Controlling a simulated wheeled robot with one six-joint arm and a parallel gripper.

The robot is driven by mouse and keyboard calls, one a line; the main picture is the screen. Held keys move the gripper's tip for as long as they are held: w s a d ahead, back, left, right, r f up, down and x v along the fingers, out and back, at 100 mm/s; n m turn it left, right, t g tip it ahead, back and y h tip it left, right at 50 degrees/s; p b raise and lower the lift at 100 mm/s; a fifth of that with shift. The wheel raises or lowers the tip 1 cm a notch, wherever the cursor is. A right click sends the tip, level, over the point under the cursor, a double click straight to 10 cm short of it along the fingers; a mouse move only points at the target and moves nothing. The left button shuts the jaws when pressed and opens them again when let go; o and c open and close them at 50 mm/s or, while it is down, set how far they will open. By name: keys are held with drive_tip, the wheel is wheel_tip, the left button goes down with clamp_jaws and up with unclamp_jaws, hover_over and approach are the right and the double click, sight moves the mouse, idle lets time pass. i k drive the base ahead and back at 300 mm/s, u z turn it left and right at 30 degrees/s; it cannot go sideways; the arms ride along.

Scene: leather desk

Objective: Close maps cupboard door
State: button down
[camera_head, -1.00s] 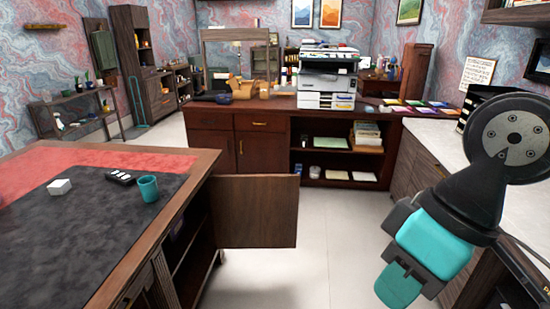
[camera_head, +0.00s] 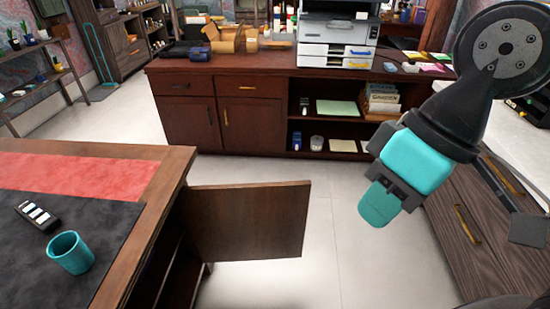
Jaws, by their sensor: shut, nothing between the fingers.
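A brown wooden cupboard door (camera_head: 250,221) stands open at the right side of the leather desk (camera_head: 140,151), jutting out over the floor. The open cupboard behind it is dark, and its inside is mostly hidden. No label naming it as the maps cupboard shows. My gripper (camera_head: 380,203), teal and black, is to the right of the door's free edge, apart from it, with floor visible between them. Its fingers are together and it holds nothing.
A teal mug (camera_head: 70,253) and a black device (camera_head: 37,216) sit on the desk. A dark red cabinet (camera_head: 240,107) with a printer (camera_head: 338,35) stands behind. Grey drawers (camera_head: 468,225) are on the right. The pale floor (camera_head: 325,235) between is clear.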

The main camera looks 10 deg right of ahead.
sight(233, 222)
drive_tip(key=u, duration=0.2)
drive_tip(key=i, duration=1.1)
